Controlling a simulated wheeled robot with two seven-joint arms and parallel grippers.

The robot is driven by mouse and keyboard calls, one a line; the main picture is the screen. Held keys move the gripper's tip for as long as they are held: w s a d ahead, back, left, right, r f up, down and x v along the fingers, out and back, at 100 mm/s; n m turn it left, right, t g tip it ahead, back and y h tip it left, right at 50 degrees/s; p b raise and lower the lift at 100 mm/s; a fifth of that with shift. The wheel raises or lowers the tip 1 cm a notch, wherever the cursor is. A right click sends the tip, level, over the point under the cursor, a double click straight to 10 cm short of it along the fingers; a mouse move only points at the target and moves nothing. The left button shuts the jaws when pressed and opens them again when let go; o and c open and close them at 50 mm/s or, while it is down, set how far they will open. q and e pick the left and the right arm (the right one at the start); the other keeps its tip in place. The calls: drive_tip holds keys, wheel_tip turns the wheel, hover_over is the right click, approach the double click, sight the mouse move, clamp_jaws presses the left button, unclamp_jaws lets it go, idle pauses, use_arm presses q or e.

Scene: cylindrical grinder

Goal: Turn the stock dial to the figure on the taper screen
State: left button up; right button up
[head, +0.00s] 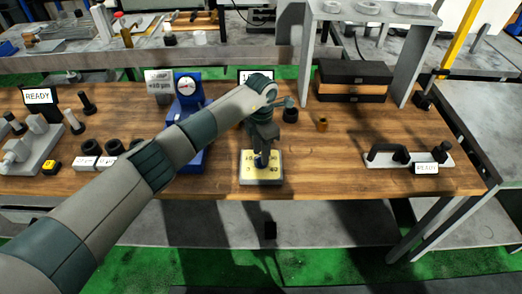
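The stock dial is a pale yellow plate (247,175) with dark figures and a small dark blue knob (261,160), at the front middle of the wooden bench. My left gripper (262,156) points down right over the knob and hides part of it and some figures. I cannot tell whether its fingers are closed on the knob. A small grey screen (158,79) behind the arm shows small text that seems to read +10 µm. Another white screen (246,76) is mostly hidden by my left wrist. My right gripper is out of view.
A blue gauge stand (187,91) stands behind my forearm. A READY screen (38,96) and grey fixture are at left.

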use_arm(q)
drive_tip(key=shift+f, duration=0.55)
clamp_jaws()
